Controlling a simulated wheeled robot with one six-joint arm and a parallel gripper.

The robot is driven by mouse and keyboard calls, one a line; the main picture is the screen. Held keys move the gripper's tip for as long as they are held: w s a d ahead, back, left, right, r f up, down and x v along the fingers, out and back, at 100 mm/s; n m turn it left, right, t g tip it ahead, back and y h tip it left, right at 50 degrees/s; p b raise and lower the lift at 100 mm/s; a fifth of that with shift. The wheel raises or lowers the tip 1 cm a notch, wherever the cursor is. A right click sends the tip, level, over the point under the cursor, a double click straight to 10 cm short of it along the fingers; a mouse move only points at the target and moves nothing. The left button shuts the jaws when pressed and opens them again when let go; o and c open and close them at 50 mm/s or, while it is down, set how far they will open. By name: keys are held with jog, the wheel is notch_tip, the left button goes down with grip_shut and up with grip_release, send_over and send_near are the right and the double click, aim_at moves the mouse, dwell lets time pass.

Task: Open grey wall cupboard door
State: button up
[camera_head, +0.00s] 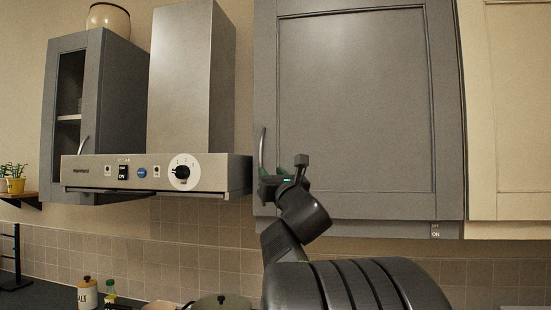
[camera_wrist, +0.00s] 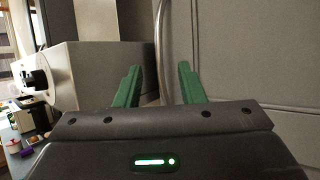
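The grey wall cupboard door (camera_head: 355,105) is shut, right of the range hood in the head view. It also fills the right of the wrist view (camera_wrist: 245,50). Its curved metal handle (camera_head: 262,150) stands upright near the door's lower left edge. My gripper (camera_head: 273,172) is at the handle's lower end. In the wrist view the two green fingers (camera_wrist: 159,76) are apart, and the handle (camera_wrist: 159,45) shows in the gap between them. The handle's lower end is hidden by the gripper body. I cannot tell how deep the handle lies between the fingers.
A metal range hood (camera_head: 160,172) with a knob stands just left of the door. A grey glass-fronted cupboard (camera_head: 122,90) hangs farther left, a cream cupboard (camera_head: 510,110) at right. A pot (camera_head: 222,302) and jars (camera_head: 88,293) stand on the counter below.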

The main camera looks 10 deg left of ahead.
aim_at(262, 161)
jog(key=p+x, duration=0.3)
jog(key=x, duration=0.6)
jog(key=shift+f, duration=0.1)
jog(key=shift+d, duration=0.1)
grip_shut()
